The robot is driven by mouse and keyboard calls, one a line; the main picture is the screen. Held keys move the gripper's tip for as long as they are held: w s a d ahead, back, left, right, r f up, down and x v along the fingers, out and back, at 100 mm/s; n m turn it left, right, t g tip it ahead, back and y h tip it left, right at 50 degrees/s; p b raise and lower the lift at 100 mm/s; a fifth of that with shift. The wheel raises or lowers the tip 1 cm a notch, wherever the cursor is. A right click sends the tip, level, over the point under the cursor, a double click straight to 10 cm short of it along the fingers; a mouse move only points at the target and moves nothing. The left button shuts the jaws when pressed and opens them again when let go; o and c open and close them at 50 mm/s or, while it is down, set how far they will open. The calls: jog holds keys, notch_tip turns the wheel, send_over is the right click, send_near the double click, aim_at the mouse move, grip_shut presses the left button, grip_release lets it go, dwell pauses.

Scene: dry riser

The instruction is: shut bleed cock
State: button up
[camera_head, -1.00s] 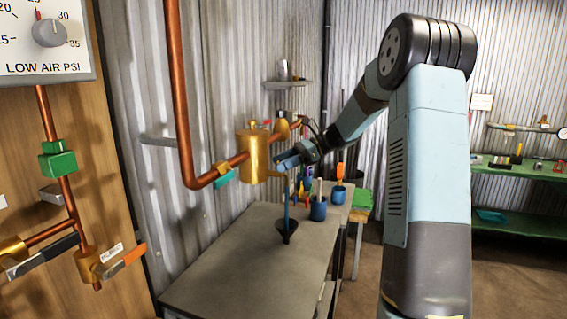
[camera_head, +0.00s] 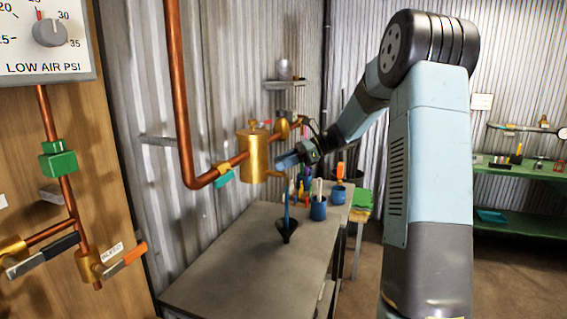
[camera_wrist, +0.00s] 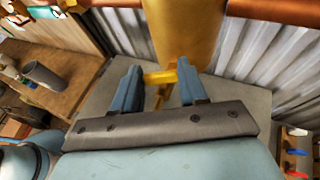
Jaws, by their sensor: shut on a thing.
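A brass pot (camera_head: 254,154) hangs on the copper pipe by the corrugated wall, and its lower part fills the top of the wrist view (camera_wrist: 183,30). A small yellow lever (camera_wrist: 160,77) sticks out below it; it looks like the bleed cock's handle. My gripper (camera_head: 282,161) is beside the pot, at the lever. In the wrist view, the two blue fingers of my gripper (camera_wrist: 158,68) stand on either side of the lever, which lies between them. The lever's pivot is mostly hidden, and its exact angle is hard to tell.
An orange-handled valve (camera_head: 124,261) and a gauge (camera_head: 46,38) are on the wooden board at left. A green shelf (camera_head: 515,170) stands far right.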

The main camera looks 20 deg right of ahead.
jog(key=shift+s+a+m+t+h, duration=0.15)
jog(key=shift+m+t+h, duration=0.4)
jog(key=shift+m+t, duration=0.9)
jog(key=shift+s+d+m+t+h, duration=0.1)
jog(key=shift+m+t+h, duration=0.45)
jog(key=shift+m+t, duration=0.85)
jog(key=shift+t, duration=0.25)
jog(key=o, duration=1.1)
jog(key=shift+c, duration=0.2)
jog(key=v, duration=1.3)
jog(key=shift+s+r, duration=0.2)
jog(key=shift+r, duration=0.05)
